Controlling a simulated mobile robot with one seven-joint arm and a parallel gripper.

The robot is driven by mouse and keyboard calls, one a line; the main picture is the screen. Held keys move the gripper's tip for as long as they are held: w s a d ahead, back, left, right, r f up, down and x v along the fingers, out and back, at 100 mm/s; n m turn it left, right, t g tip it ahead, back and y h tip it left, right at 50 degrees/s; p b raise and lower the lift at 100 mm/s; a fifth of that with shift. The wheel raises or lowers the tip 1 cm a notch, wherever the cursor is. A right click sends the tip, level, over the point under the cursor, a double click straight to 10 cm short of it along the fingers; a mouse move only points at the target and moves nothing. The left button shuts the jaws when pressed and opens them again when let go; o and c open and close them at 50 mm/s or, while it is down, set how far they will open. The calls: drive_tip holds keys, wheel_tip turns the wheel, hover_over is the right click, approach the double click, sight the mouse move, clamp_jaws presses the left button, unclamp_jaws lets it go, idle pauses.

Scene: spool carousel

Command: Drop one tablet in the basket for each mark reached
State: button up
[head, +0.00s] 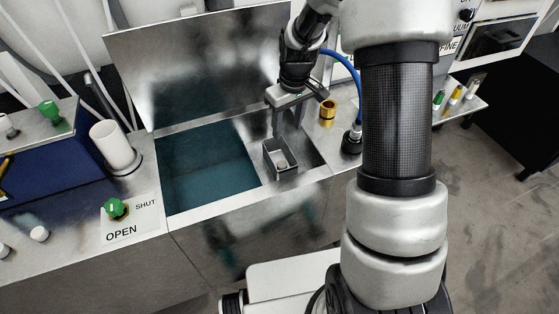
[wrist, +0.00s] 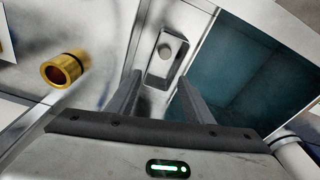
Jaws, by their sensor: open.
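A small open-topped metal basket (head: 295,163) stands at the right side of a tank of teal liquid (head: 205,170). One pale round tablet (wrist: 165,50) lies inside the basket, which also shows in the wrist view (wrist: 180,50). My gripper (head: 288,130) is above the basket, pointing down, with its fingers apart and nothing between them. In the wrist view its fingertips (wrist: 159,80) are on the near side of the basket. Whether a finger touches the basket cannot be told. White round pieces, perhaps tablets, lie on the counter at the far left (head: 39,233). No marks are readable.
A raised metal lid (head: 200,65) stands behind the tank. A green knob (head: 115,208) sits on an OPEN/SHUT plate, near a white cylinder (head: 113,147). A brass fitting (head: 327,112) and a blue hose (head: 345,65) are right of the basket. Coloured pegs (head: 455,97) stand farther right.

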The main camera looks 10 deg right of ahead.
wheel_tip(320, 180, up, 13)
drive_tip(key=s+p, duration=0.1)
drive_tip(key=shift+s+d+r, duration=0.2)
drive_tip(key=shift+s+d, duration=0.05)
drive_tip(key=shift+d, duration=0.05)
drive_tip(key=s+r+m+t+p, duration=0.2)
drive_tip(key=s+r+p, duration=0.3)
drive_tip(key=s+r, duration=0.7)
drive_tip(key=s+r+m+t+p, duration=0.2)
drive_tip(key=s+r+p, duration=0.2)
drive_tip(key=s+r, duration=0.4)
drive_tip(key=shift+s+a+m+h+p, duration=0.3)
drive_tip(key=shift+s+a+m, duration=0.15)
drive_tip(key=shift+s, duration=1.45)
